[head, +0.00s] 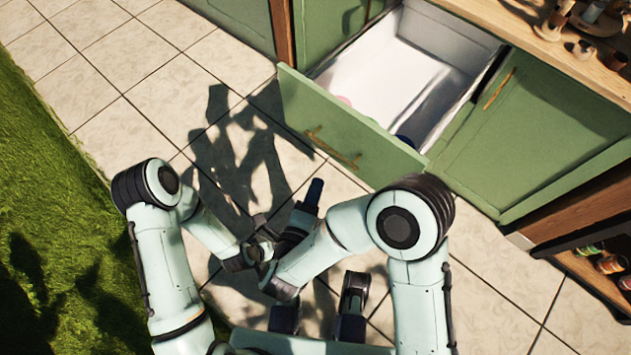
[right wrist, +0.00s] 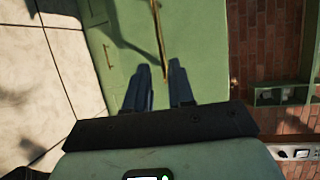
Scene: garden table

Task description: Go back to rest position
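My right gripper (head: 314,188) points toward the green cabinet, just in front of the open drawer (head: 352,130). In the right wrist view its two dark blue fingers (right wrist: 160,68) stand apart with an empty gap between them, and the green drawer front (right wrist: 195,30) with its thin handle (right wrist: 158,35) lies beyond. My left gripper is folded in near the middle, close to the right arm; its dark wrist shows in the head view, but its fingers are hard to make out.
The white-lined drawer juts over the tiles, with a partly hidden pink thing (head: 345,101) and a dark blue thing (head: 406,141) inside. Pots (head: 583,48) stand on the wooden counter (head: 500,18). Tiled floor (head: 130,50) is clear at left, beside grass (head: 50,200).

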